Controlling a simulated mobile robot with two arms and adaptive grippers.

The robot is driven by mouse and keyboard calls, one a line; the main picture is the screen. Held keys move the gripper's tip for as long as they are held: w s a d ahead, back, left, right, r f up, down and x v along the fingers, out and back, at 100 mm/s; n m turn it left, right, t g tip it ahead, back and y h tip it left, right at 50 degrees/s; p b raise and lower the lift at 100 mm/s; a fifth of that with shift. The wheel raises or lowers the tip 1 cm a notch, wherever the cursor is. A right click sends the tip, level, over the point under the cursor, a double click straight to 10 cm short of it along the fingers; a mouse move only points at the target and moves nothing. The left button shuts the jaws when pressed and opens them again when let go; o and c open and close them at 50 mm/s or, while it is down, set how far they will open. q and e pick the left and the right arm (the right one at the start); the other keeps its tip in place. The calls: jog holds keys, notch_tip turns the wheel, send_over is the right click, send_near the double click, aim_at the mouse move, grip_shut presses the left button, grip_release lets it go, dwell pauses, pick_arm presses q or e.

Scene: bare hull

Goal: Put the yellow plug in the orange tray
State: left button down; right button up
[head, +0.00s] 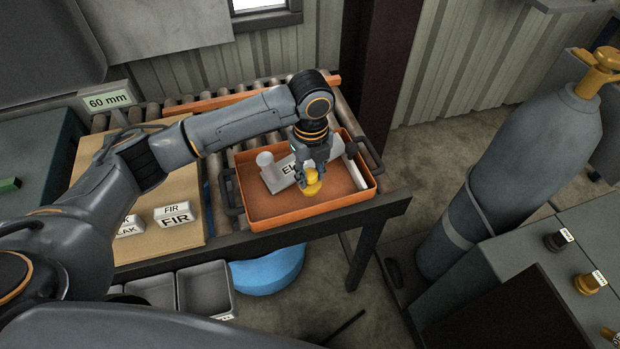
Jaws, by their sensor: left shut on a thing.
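The yellow plug (312,184) is held between the fingers of my left gripper (312,172), which is shut on it. The gripper points down over the orange tray (290,222), and the plug shows against the tray's inside, right of its middle. I cannot tell whether the plug touches the tray floor. The tray has dark handles at both ends and stands on the roller table. Inside it lies a pale labelled block (275,178), partly hidden by the gripper, and a pale round-topped piece (264,160). My right gripper is not in view.
A wooden board (190,235) with white FIR blocks (174,215) lies left of the tray. A grey gas cylinder (545,150) stands at the right, beside a green-grey cabinet with dark and yellow plugs (588,283). Grey bins (206,290) and a blue drum (268,271) are below.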

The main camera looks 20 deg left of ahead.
aim_at(310, 182)
pick_arm(q)
notch_tip(310, 182, down, 3)
jog(key=shift+w+a+f+p, duration=0.1)
jog(key=shift+p, duration=0.55)
jog(key=shift+f, duration=0.15)
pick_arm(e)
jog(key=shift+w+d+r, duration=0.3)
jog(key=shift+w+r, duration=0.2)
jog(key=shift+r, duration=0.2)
pick_arm(q)
jog(key=c, duration=1)
grip_release()
jog(key=shift+f, duration=0.1)
notch_tip(310, 182, up, 12)
jog(key=shift+r+b, duration=0.15)
jog(key=shift+b, duration=1.1)
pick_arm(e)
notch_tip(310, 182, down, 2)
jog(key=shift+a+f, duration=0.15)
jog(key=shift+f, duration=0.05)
